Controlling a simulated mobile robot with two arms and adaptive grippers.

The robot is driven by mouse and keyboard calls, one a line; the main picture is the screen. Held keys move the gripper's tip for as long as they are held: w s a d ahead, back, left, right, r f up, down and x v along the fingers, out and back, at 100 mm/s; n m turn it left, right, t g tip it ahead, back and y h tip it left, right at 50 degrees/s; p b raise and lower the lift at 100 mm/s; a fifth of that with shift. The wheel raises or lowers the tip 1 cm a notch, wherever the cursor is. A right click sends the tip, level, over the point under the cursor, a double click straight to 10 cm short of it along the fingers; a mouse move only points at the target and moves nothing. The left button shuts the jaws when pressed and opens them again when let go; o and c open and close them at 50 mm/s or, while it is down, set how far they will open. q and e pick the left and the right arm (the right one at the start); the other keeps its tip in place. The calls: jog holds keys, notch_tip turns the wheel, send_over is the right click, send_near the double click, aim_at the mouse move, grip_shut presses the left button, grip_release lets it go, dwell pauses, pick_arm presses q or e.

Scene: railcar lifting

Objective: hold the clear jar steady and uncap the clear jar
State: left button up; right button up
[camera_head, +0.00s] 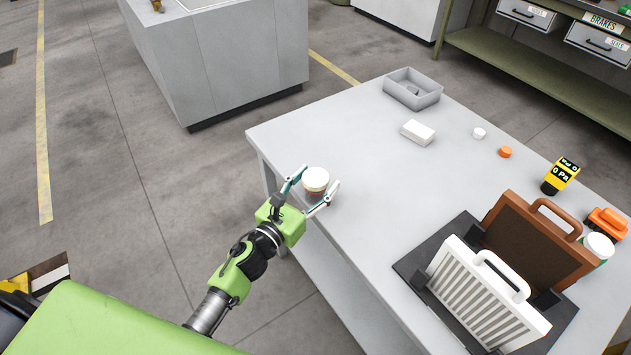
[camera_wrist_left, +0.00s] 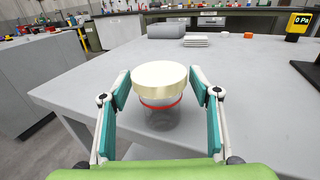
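The clear jar (camera_wrist_left: 160,116) stands upright near the edge of the grey table, with a wide cream cap (camera_wrist_left: 160,78) on top and a red ring just under it. In the head view the cream cap (camera_head: 316,178) shows between the fingers. My left gripper (camera_head: 317,179) is open, with one finger on each side of the jar. In the left wrist view my left gripper (camera_wrist_left: 160,88) shows small gaps between its finger pads and the cap. My right gripper is in neither view.
The table (camera_head: 350,150) is bare around the jar. A grey tray (camera_head: 412,90), a white box (camera_head: 418,132), a white cap (camera_head: 479,133) and an orange cap (camera_head: 505,152) lie farther back. A yellow gauge (camera_head: 563,172) and a black rack (camera_head: 412,262) with panels stand to the right.

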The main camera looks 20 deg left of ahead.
pick_arm(q)
jog(key=shift+s+r, duration=0.1)
jog(key=shift+r, duration=0.05)
jog(key=b+v, duration=0.2)
jog(key=v, duration=1)
